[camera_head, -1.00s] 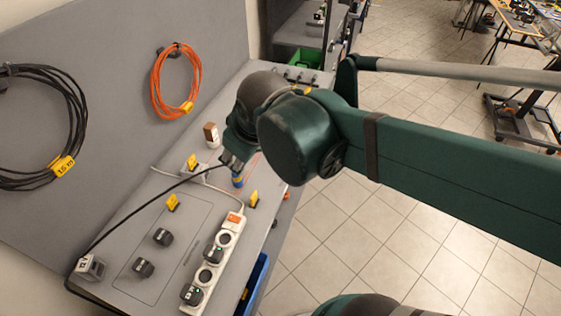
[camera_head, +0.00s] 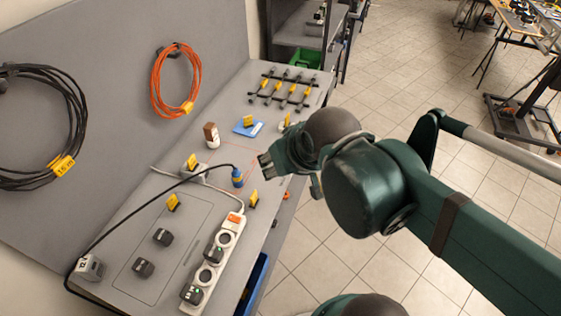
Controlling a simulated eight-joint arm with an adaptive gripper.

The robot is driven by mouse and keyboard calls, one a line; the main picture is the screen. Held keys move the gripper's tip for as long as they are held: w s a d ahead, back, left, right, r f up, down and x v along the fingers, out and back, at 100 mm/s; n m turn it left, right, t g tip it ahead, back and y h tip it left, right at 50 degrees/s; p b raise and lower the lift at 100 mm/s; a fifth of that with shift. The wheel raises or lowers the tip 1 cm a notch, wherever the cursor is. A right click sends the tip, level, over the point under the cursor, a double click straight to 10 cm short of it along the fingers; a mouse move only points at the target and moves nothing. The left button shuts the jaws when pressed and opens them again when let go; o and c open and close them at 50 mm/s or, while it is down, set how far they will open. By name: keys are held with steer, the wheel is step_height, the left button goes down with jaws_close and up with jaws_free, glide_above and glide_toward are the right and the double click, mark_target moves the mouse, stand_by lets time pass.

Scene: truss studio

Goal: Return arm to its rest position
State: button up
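My gripper (camera_head: 268,168) is at the end of my dark green arm, above the right edge of the grey workbench (camera_head: 140,215). Its fingers point left toward the bench, and no object shows in them. From this angle I cannot tell whether they are apart or together. A blue plug (camera_head: 237,177) on a black cable stands on the bench just left of the gripper, with a gap between them in the picture.
A white power strip (camera_head: 213,262) with black plugs lies along the bench's front edge. A black rack (camera_head: 285,90), a blue box (camera_head: 248,126) and a brown-and-white bottle (camera_head: 211,135) stand farther back. Coiled orange (camera_head: 175,80) and black (camera_head: 45,120) cables hang on the wall panel. Tiled floor (camera_head: 400,85) to the right is largely clear.

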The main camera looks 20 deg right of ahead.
step_height(320, 180, down, 5)
steer(key=b, duration=0.4)
steer(key=shift+r+b, duration=0.2)
steer(key=shift+b, duration=0.15)
stand_by(0.9)
